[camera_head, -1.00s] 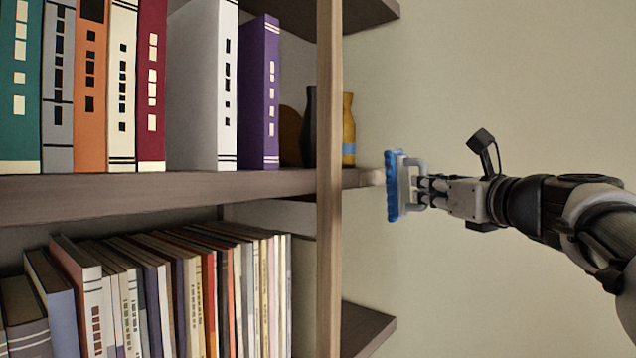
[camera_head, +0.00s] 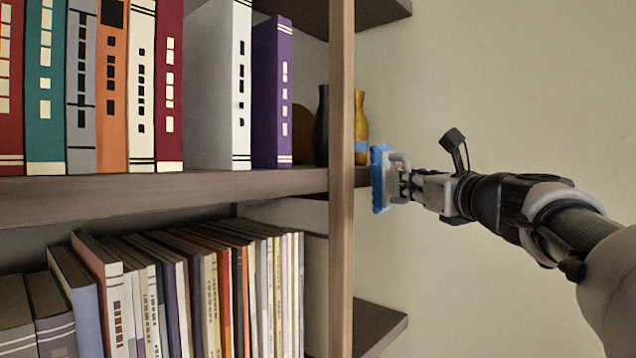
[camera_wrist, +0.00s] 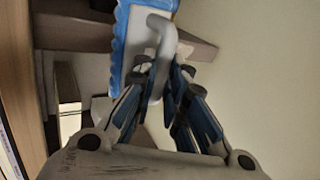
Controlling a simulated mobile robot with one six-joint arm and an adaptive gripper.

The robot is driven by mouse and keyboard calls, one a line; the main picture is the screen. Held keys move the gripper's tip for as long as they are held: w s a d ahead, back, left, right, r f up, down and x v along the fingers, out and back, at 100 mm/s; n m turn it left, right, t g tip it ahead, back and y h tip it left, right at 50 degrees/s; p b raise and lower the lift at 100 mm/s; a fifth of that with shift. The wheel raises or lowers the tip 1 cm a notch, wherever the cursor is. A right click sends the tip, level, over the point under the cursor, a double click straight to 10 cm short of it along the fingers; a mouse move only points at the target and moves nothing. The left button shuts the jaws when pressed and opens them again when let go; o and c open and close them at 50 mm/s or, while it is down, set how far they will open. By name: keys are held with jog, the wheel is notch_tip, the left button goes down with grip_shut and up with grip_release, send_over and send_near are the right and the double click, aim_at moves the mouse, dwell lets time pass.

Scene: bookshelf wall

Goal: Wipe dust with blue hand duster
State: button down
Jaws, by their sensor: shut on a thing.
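The blue hand duster (camera_head: 379,180) has a blue pad and a pale handle. In the head view it stands on edge at the right end of the middle shelf, just right of the wooden upright. My gripper (camera_head: 402,184) is shut on its handle from the right. The wrist view shows the duster (camera_wrist: 134,40) at the top, with my gripper's fingers (camera_wrist: 158,92) around the pale handle. The pad overlaps the shelf end in the head view; I cannot tell whether it touches. I cannot make out any dust.
The middle shelf (camera_head: 150,200) holds upright books (camera_head: 271,95), a dark vase (camera_head: 321,130) and a yellow vase (camera_head: 361,125). The upright (camera_head: 341,250) stands left of the duster. Shelf ends jut out above (camera_head: 385,10) and below (camera_head: 375,330). Bare wall (camera_head: 510,80) lies to the right.

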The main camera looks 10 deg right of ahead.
jog(key=shift+w+a, duration=0.6)
jog(key=shift+w, duration=0.1)
dwell(0.7)
jog(key=shift+d, duration=0.15)
jog(key=shift+w+d+p, duration=3.5)
jog(key=shift+w+d, duration=1)
jog(key=shift+d, duration=1.1)
jog(key=shift+s+a+b, duration=1)
jog(key=shift+s+a, duration=0.5)
jog(key=shift+a, duration=0.45)
jog(key=shift+s+a+b, duration=1.05)
jog(key=shift+s+a, duration=0.5)
jog(key=shift+a, duration=0.35)
jog(key=shift+s+a+b, duration=1)
jog(key=shift+s+a, duration=0.5)
jog(key=shift+a, duration=0.45)
